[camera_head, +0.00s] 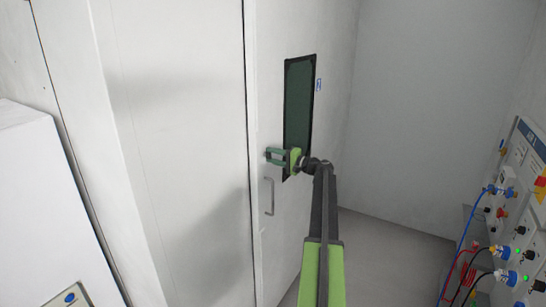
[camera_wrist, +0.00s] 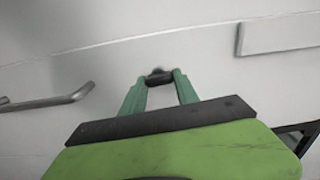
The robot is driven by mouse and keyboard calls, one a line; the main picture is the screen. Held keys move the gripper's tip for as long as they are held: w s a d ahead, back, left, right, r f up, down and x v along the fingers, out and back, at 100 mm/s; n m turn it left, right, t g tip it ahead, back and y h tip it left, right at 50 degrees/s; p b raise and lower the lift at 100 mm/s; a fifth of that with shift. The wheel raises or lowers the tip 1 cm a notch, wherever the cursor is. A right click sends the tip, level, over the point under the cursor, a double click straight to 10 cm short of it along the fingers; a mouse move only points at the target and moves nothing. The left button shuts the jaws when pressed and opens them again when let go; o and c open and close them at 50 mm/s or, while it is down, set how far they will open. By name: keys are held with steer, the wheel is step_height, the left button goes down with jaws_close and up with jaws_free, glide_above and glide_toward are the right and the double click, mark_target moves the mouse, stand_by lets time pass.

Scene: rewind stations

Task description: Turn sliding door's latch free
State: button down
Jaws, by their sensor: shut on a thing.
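The white sliding door (camera_head: 285,230) has a dark window (camera_head: 299,85) and a grey bar handle (camera_head: 269,197). My gripper (camera_head: 268,155) reaches to the door's left side, just above the handle and left of the window's lower end. In the wrist view my gripper (camera_wrist: 158,80) is shut on the small dark latch (camera_wrist: 157,72) between its green fingertips. The latch is mostly hidden by the fingers, so its turn angle cannot be told. The handle also shows at left in the wrist view (camera_wrist: 50,102).
A large white panel (camera_head: 180,130) stands left of the door, with a white cabinet (camera_head: 40,200) at far left. At right is an equipment panel (camera_head: 510,220) with plugs and hanging cables. Bare grey floor (camera_head: 390,265) lies between it and the door.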

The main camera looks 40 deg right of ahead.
steer(key=shift+m, duration=0.5)
steer(key=c, duration=0.9)
jaws_free()
steer(key=v, duration=1.7)
steer(key=shift+s, duration=0.25)
steer(key=shift+f, duration=0.15)
